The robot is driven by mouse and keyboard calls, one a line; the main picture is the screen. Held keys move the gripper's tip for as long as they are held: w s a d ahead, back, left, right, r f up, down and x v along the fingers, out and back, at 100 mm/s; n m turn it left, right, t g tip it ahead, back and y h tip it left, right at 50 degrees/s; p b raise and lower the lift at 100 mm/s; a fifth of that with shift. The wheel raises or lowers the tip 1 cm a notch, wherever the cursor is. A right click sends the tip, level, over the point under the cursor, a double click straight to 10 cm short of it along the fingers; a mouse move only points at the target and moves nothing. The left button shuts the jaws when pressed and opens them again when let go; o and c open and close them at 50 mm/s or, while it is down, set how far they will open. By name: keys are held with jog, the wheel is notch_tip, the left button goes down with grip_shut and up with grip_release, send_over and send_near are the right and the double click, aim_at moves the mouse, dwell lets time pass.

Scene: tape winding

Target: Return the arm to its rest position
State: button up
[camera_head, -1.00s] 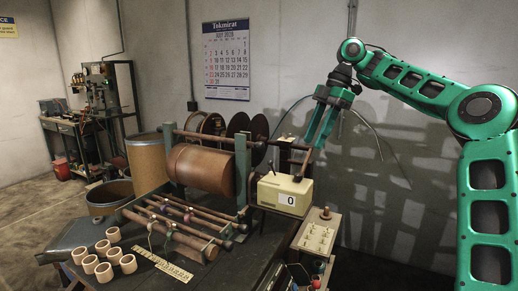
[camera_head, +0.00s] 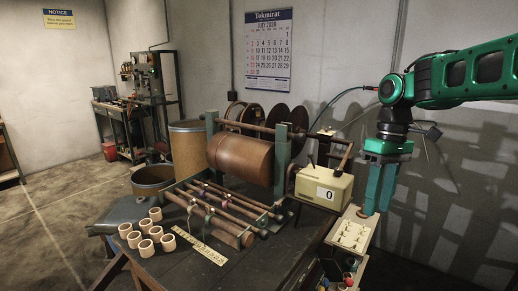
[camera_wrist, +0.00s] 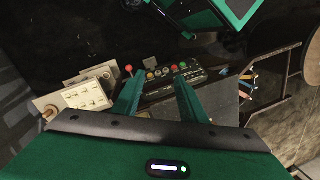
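My gripper (camera_head: 377,208) hangs from my green arm at the right of the head view, fingers pointing down. It is to the right of the cream counter box (camera_head: 325,187), which shows a 0. Its fingertips overlap the right edge of the cream switch panel (camera_head: 352,234) in the picture; I cannot tell the height gap. In the wrist view, the two green fingers (camera_wrist: 158,98) stand apart with nothing held between them. A dark box with coloured buttons (camera_wrist: 165,75) shows beyond them, and the switch panel (camera_wrist: 85,95) lies to the left.
The winding machine with its brown drum (camera_head: 240,160) stands on the dark table left of the counter box. Several pale rings (camera_head: 148,231) and a ruler strip (camera_head: 200,248) lie at the table's front. A calendar (camera_head: 268,52) hangs on the wall. Floor at far left is clear.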

jog(key=s+d+f+m, duration=0.3)
jog(key=s+d+m, duration=0.1)
jog(key=s, duration=0.4)
jog(key=s+d+f+m+t, duration=0.1)
jog(key=s+d+f+m, duration=0.3)
jog(key=s, duration=0.4)
jog(key=s+d+f+m+t, duration=0.1)
jog(key=s+d+f+m, duration=0.2)
jog(key=s, duration=0.5)
jog(key=shift+d+f+m+h, duration=0.25)
jog(key=shift+d+m+h, duration=0.15)
jog(key=shift+d+m, duration=0.35)
jog(key=shift+s+d, duration=0.1)
